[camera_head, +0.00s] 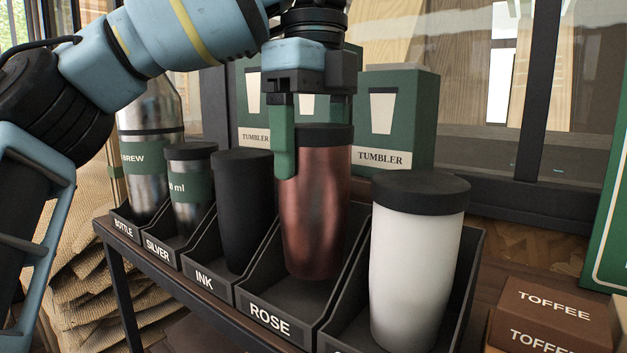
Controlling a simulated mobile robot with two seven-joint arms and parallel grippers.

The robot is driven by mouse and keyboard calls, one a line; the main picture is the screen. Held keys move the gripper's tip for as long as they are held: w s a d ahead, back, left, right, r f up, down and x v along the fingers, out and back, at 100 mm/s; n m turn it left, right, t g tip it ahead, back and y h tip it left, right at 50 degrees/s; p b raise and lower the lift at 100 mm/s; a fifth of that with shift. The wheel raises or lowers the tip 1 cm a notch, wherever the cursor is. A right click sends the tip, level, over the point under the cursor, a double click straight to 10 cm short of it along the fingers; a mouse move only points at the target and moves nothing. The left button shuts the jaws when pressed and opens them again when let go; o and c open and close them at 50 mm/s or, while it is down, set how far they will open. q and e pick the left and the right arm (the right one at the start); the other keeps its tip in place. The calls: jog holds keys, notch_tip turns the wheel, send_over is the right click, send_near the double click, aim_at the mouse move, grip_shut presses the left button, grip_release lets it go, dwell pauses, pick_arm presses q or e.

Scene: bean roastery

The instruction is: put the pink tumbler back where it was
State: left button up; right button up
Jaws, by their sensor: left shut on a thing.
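The pink tumbler (318,220), a metallic rose cup with a dark lid, is upright in the compartment labelled ROSE (271,316) of the dark display rack. My left gripper (312,150) comes down from above and is shut on its upper part. One green finger shows at the tumbler's left side; the other finger is mostly hidden. Bare compartment floor shows in front of the tumbler's base. I cannot tell whether the base touches the floor or hangs just above it. My right gripper is not in view.
A black tumbler (244,210) stands left in INK, and a white tumbler (416,265) with a black lid stands right. A silver tumbler (189,190) and a steel bottle (149,155) are farther left. Green tumbler boxes (398,115) stand behind. Toffee boxes (548,310) are at the lower right.

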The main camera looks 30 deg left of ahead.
aim_at(314, 180)
pick_arm(q)
jog(key=shift+f, duration=2)
jog(key=o, duration=1.4)
jog(key=shift+f, duration=0.15)
jog(key=shift+o, duration=0.2)
jog(key=shift+r, duration=6.1)
